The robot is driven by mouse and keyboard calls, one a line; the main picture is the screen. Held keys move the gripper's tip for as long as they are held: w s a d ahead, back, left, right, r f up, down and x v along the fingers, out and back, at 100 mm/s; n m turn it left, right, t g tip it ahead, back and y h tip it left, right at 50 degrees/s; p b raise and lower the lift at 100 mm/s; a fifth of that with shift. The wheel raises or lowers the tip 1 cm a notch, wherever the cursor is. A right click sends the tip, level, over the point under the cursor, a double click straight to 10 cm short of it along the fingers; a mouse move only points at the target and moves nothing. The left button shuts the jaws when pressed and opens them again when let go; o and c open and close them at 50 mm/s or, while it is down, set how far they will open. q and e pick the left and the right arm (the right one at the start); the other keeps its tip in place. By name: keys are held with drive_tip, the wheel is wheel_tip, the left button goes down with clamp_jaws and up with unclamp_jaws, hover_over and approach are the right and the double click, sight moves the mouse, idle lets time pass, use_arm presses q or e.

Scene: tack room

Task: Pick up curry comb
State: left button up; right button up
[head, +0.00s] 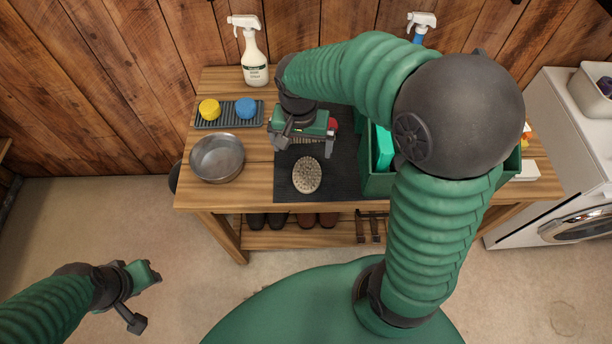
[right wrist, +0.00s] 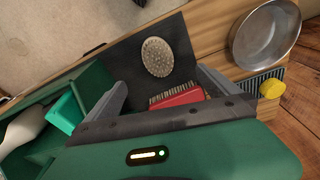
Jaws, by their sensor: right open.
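The curry comb (head: 306,174), a beige oval with a nubbed face, lies on the dark mat (head: 284,185) near the bench's front edge. In the right wrist view the curry comb (right wrist: 157,57) is beyond the fingertips, apart from them. My right gripper (head: 304,146) is open and empty above the mat, just behind the comb. In its own view the right gripper (right wrist: 162,79) has its fingers spread either side of a red bristled brush (right wrist: 177,97), with no grip on it visible. My left gripper (head: 146,277) hangs over the floor at lower left; its opening is unclear.
A metal bowl (head: 217,158) and a ribbed tray (head: 229,122) with yellow and blue round items are left of the mat. A green crate (head: 377,182) stands right of it, partly behind my right arm. A spray bottle (head: 252,56) stands at the back.

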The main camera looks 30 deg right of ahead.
hover_over(307, 172)
drive_tip(key=a, duration=0.2)
drive_tip(key=f, duration=1.1)
drive_tip(key=shift+s+d+f, duration=0.2)
drive_tip(key=shift+s+f, duration=0.05)
drive_tip(key=f, duration=0.1)
drive_tip(key=d+f, duration=0.1)
drive_tip(key=f, duration=0.3)
drive_tip(key=shift+w+d, duration=0.3)
drive_tip(key=shift+d, duration=0.1)
drive_tip(key=shift+s+a+r, duration=0.1)
drive_tip(key=shift+a, duration=0.05)
drive_tip(key=c, duration=1.5)
